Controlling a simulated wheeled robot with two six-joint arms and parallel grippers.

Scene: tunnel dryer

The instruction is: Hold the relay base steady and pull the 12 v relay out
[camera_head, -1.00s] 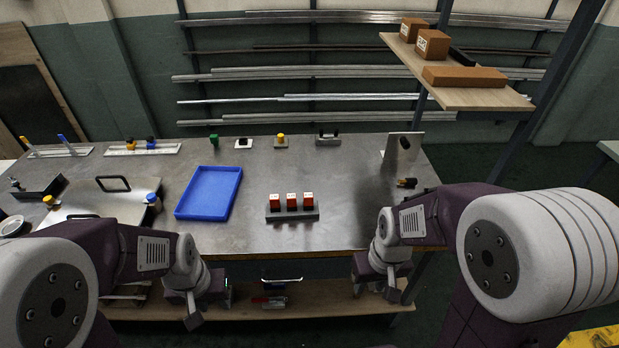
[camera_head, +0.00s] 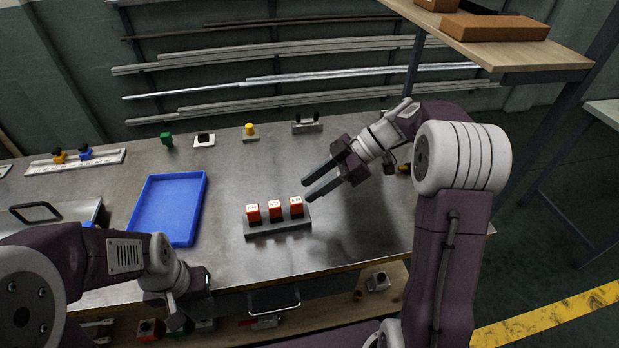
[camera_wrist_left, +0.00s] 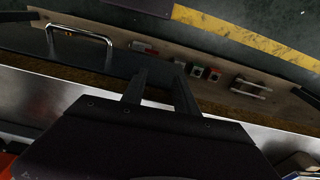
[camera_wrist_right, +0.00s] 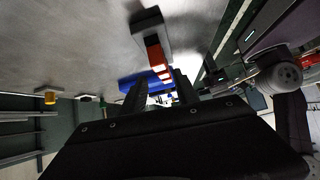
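Three red relays with white labelled tops stand in a row in a grey relay base (camera_head: 279,230) on the metal bench: the left relay (camera_head: 253,214), the middle relay (camera_head: 275,208) and the right relay (camera_head: 296,206). The print on the labels is too small to read. My right gripper (camera_head: 306,191) is open and empty, its fingers pointing at the right relay from the right, close to it. The base also shows in the right wrist view (camera_wrist_right: 147,22), beyond the open fingers. My left gripper (camera_head: 178,322) is low at the bench's front edge, away from the base; its fingers are apart and empty in the left wrist view (camera_wrist_left: 160,78).
A blue tray (camera_head: 148,235) lies left of the base. A lower shelf (camera_head: 330,308) holds small parts. Bench around the base is clear.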

